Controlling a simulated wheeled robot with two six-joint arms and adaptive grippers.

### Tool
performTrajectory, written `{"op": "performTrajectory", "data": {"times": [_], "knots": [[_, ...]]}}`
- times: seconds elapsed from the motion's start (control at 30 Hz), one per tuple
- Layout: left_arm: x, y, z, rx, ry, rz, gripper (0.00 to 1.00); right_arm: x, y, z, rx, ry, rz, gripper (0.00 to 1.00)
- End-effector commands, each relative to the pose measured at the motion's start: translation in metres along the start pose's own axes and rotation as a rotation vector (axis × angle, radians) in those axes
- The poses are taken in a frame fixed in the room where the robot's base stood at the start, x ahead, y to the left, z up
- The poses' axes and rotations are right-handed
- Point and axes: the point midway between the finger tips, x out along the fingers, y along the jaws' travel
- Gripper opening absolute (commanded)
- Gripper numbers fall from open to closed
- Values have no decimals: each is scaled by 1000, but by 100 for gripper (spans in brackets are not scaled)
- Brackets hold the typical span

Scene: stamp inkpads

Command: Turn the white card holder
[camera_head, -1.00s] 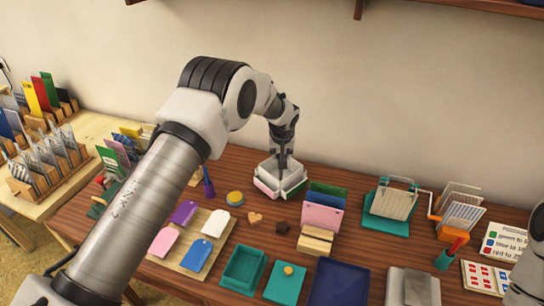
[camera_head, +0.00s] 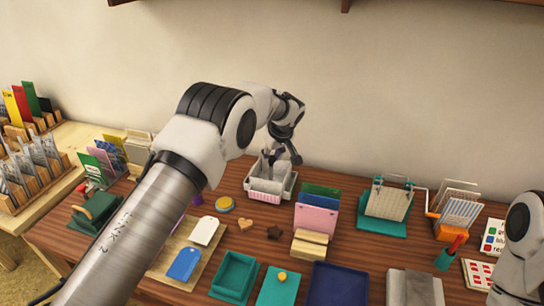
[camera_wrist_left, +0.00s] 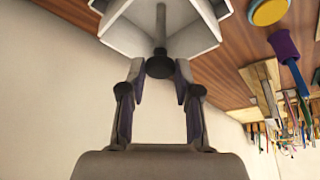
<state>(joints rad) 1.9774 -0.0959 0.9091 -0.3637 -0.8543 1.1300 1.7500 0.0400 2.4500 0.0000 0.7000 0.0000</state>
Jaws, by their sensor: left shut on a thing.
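The white card holder (camera_head: 289,188) stands at the back of the wooden table in the head view, with a pink patch on its front side. In the left wrist view its white trays (camera_wrist_left: 205,22) fill the top, with a grey post and a dark round knob (camera_wrist_left: 160,66) in the middle. My left gripper (camera_wrist_left: 160,72) has its fingers on both sides of the knob and is shut on it. In the head view the left gripper (camera_head: 284,158) is above the holder and hides part of it. My right gripper is out of view.
A rack with green, blue and pink cards (camera_head: 317,218) stands just right of the holder. A yellow-topped round pad (camera_head: 225,204) is at its front left. A teal stand with a wire rack (camera_head: 385,205) is further right. The wall is close behind.

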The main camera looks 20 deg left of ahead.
Motion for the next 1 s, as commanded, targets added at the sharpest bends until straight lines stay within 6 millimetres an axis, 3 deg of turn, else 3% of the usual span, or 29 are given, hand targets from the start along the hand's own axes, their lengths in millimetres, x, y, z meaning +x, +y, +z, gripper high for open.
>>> {"op": "performTrajectory", "data": {"times": [0.2, 0.23, 0.3, 0.67, 0.77, 1.0], "knots": [[2, -1, 2, 1, -5, -5, 0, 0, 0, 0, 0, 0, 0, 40], [2, -1, 2, 1, -5, -5, 36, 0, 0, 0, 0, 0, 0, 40], [2, -1, 2, 1, -5, -4, 58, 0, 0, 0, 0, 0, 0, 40], [-4, 0, 0, 1, -1, 0, 58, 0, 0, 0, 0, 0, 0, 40], [-17, 0, 0, 2, 0, 1, 58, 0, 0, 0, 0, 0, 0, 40], [-78, 1, 0, 2, 1, 0, 58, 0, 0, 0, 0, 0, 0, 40]]}}
